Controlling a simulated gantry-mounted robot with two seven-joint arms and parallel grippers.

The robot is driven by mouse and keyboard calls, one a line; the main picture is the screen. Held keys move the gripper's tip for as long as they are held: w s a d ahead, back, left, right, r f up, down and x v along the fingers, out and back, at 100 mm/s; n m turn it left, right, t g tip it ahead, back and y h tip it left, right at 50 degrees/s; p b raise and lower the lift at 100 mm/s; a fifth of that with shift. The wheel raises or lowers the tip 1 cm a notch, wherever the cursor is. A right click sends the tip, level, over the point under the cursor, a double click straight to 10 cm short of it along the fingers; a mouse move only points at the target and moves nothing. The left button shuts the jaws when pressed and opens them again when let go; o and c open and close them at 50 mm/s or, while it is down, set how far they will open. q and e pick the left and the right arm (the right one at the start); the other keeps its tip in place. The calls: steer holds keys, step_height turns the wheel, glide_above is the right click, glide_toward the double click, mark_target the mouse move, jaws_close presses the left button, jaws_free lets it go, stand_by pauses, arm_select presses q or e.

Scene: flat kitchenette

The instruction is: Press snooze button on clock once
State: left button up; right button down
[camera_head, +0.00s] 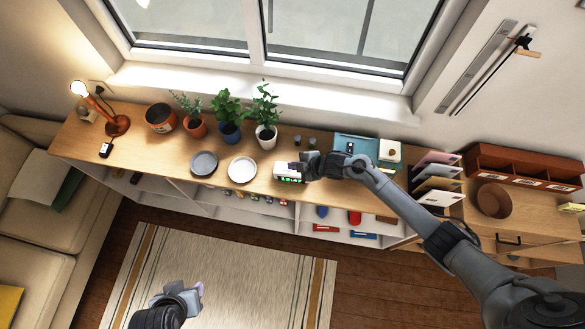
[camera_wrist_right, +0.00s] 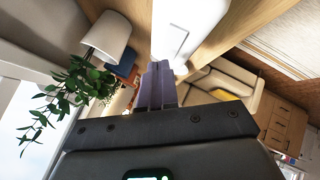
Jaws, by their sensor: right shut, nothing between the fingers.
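The clock (camera_head: 287,175) is a small white box with green digits on its front. It stands on the wooden counter near its front edge, right of the white plate. My right gripper (camera_head: 299,167) is at the clock's top right side. In the right wrist view its purple fingers (camera_wrist_right: 159,78) are shut with nothing between them. A white body, likely the clock (camera_wrist_right: 181,32), is just beyond the fingertips. I cannot tell whether they touch, and the snooze button cannot be made out. My left gripper (camera_head: 197,290) is low over the rug, away from the counter; its opening is unclear.
A white plate (camera_head: 242,169) and a grey plate (camera_head: 204,163) lie left of the clock. Potted plants, one in a white pot (camera_head: 266,136), stand behind. A teal box (camera_head: 355,147) and a paper rack (camera_head: 435,180) are to the right.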

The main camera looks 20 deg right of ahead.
steer(key=shift+f, duration=0.15)
stand_by(0.4)
steer(key=shift+f+b, duration=0.3)
steer(key=shift+b, duration=0.05)
steer(key=shift+f, duration=0.15)
stand_by(0.4)
steer(key=shift+f, duration=0.2)
steer(key=shift+r, duration=0.15)
stand_by(0.4)
steer(key=shift+r+p, duration=0.5)
steer(key=shift+r, duration=0.15)
